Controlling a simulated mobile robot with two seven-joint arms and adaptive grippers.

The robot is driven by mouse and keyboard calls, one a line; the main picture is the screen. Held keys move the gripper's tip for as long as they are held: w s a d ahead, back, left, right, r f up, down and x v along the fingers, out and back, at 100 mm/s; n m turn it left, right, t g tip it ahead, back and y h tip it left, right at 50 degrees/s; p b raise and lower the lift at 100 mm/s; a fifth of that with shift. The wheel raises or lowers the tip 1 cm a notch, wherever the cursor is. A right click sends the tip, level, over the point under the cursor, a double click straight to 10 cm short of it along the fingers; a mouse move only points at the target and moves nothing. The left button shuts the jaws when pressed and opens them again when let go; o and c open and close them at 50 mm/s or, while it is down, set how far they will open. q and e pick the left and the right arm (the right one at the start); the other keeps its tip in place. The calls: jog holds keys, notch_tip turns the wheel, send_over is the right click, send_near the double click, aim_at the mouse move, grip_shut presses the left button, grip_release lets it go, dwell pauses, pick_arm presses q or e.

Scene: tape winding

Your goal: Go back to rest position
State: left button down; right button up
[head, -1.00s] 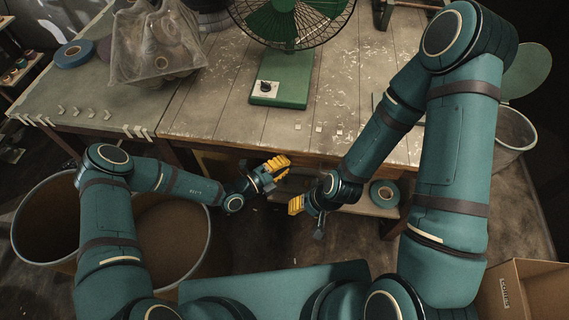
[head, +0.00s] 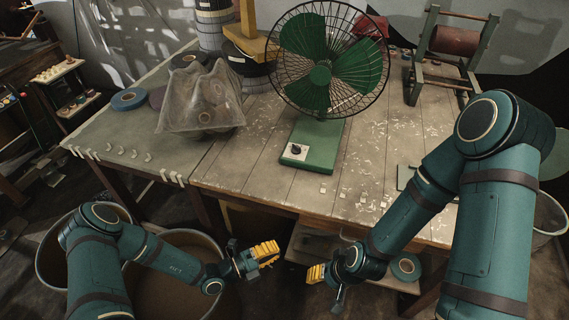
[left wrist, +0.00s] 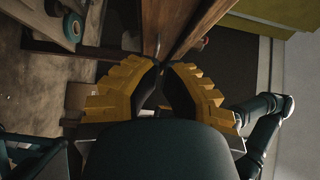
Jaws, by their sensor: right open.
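My left gripper (head: 276,254) has yellow ridged fingers and hangs in front of the table (head: 240,180), below its front edge. In the left wrist view its fingertips (left wrist: 161,66) meet, with nothing seen between them. My right gripper (head: 314,274) is open, also below the table's front edge, a little right of the left one and pointing towards it. No object shows in it. Both grippers are apart from each other and from the table.
On the table stand a green fan (head: 322,146), a clear bag of tape rolls (head: 203,100), a blue tape roll (head: 129,99) and a winding stand (head: 452,44). Barrels (head: 160,285) stand under my left arm. Another tape roll (head: 405,267) lies on the lower shelf.

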pick_arm(q)
jog(key=s+m+g+y, duration=0.5)
jog(key=s+m+g, duration=0.8)
jog(key=m, duration=0.8)
jog(key=w+a+r+m+t+y, duration=0.2)
jog(key=a+r+m+t+y, duration=0.2)
jog(key=m, duration=1.4)
jog(key=a+t+y, duration=0.2)
jog(key=y, duration=0.1)
jog(key=shift+w+m, duration=0.3)
jog(key=shift+m, duration=0.1)
jog(key=shift+a+r, duration=0.1)
